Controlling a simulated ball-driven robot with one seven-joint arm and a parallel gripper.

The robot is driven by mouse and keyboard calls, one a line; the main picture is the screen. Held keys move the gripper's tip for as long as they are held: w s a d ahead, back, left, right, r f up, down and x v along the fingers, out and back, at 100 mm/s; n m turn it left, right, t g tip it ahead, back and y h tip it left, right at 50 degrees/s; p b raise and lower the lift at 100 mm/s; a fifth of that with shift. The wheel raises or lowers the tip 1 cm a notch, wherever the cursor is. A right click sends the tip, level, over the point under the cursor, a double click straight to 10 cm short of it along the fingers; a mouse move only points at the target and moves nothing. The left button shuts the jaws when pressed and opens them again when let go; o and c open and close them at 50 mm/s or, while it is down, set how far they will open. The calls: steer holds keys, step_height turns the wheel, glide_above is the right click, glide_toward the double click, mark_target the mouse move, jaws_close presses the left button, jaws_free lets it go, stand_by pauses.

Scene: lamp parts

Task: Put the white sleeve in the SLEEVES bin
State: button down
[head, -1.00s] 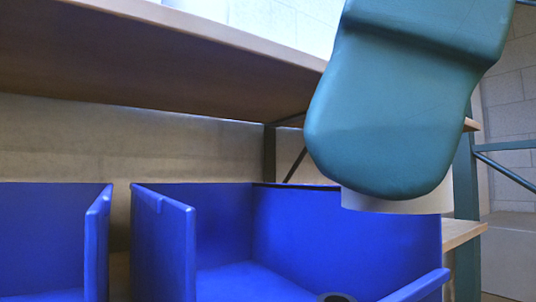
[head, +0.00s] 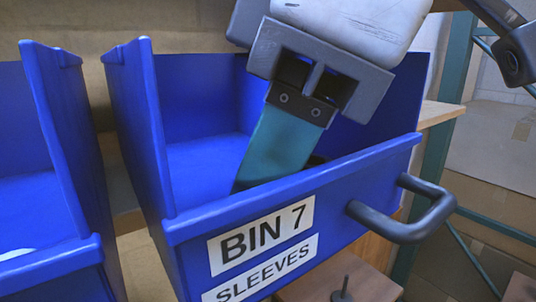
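The SLEEVES bin (head: 385,160) is an open blue bin with a "BIN 7 SLEEVES" label on its front wall and a dark handle at its right. My gripper (head: 245,182) reaches down into it, its grey body above the rim and its teal finger part slanting down to the left. The fingertips are hidden behind the bin's front wall, so I cannot tell whether they are open or shut. I cannot make out the white sleeve in the head view; anything at the fingertips is hidden.
Another blue bin (head: 45,265) stands close at the left, with a small white patch (head: 17,254) at its lower edge. A teal rack post (head: 428,205) rises at the right. A wooden surface (head: 372,284) with a dark peg (head: 343,290) lies below.

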steer(key=shift+f, duration=0.2)
steer(key=c, duration=1.1)
jaws_free()
steer(key=shift+r, duration=0.15)
steer(key=shift+r, duration=0.2)
steer(key=b+v, duration=0.1)
steer(key=v, duration=1.1)
steer(key=shift+f, duration=0.1)
